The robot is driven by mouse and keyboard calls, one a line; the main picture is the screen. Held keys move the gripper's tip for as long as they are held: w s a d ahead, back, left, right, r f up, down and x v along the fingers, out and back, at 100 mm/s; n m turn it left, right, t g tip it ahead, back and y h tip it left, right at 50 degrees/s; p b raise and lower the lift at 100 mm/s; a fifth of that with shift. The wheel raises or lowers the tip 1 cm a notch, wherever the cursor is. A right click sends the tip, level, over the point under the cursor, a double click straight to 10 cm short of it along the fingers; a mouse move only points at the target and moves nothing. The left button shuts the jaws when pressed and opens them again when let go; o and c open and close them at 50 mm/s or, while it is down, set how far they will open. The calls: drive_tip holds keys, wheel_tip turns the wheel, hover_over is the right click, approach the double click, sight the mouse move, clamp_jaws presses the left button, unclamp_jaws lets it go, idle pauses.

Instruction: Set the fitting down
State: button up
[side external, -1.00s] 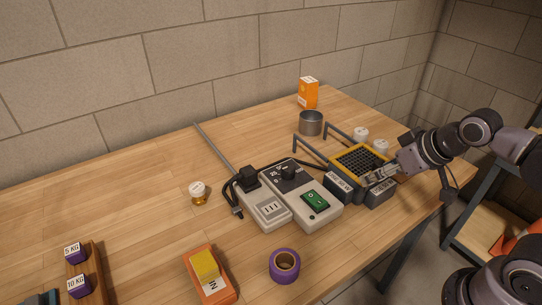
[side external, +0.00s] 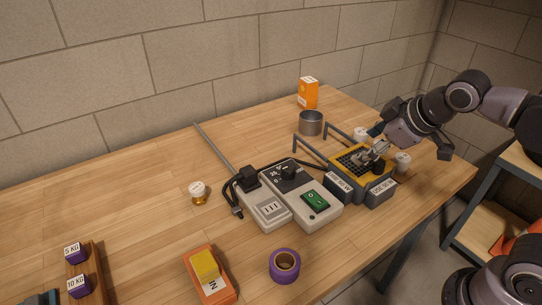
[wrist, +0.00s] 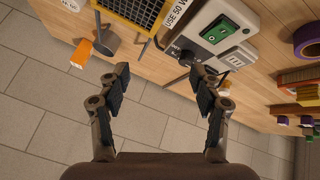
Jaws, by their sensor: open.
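My gripper (side external: 372,154) shows in the side view over the yellow-framed unit with a black grid (side external: 350,160). In the wrist view my gripper (wrist: 160,82) has its fingers spread, with nothing between them. A small white fitting with a brass base (side external: 198,192) stands upright on the open table at the left. I cannot tell which of these is the task's fitting. Part of the grid is hidden by my gripper.
Two grey boxes, one with a green switch (side external: 315,200), sit mid-table beside a black cord. A metal cup (side external: 311,123) and orange carton (side external: 308,93) stand behind. A purple roll (side external: 285,265) and a yellow-topped orange block (side external: 208,272) are in front. The left table is fairly clear.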

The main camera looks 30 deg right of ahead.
drive_tip(key=w+a+n+t, duration=0.3)
drive_tip(key=w+a+n, duration=0.85)
drive_tip(key=n, duration=0.55)
drive_tip(key=w+a+f+n+t+y, duration=0.1)
drive_tip(key=w+a+n+t+y, duration=0.15)
drive_tip(key=a+n, duration=1.45)
drive_tip(key=m, duration=0.2)
approach(201, 193)
drive_tip(key=shift+w+d+f, duration=0.2)
drive_tip(key=shift+w+f, duration=0.1)
drive_tip(key=shift+w, duration=0.2)
drive_tip(key=shift+f, duration=0.3)
drive_tip(key=shift+w+f, duration=0.15)
drive_tip(key=shift+f, duration=0.05)
drive_tip(key=x, duration=0.5)
drive_tip(key=shift+a+r+x, duration=0.1)
drive_tip(key=shift+r+x, duration=0.05)
drive_tip(key=shift+x, duration=0.75)
drive_tip(key=shift+a+r+x, duration=0.1)
drive_tip(key=shift+x, duration=0.8)
drive_tip(key=shift+a+r+x, duration=0.1)
drive_tip(key=shift+r+x, duration=0.05)
drive_tip(key=shift+x, duration=0.75)
drive_tip(key=shift+w, duration=0.1)
drive_tip(key=c, duration=1.3)
clamp_jaws()
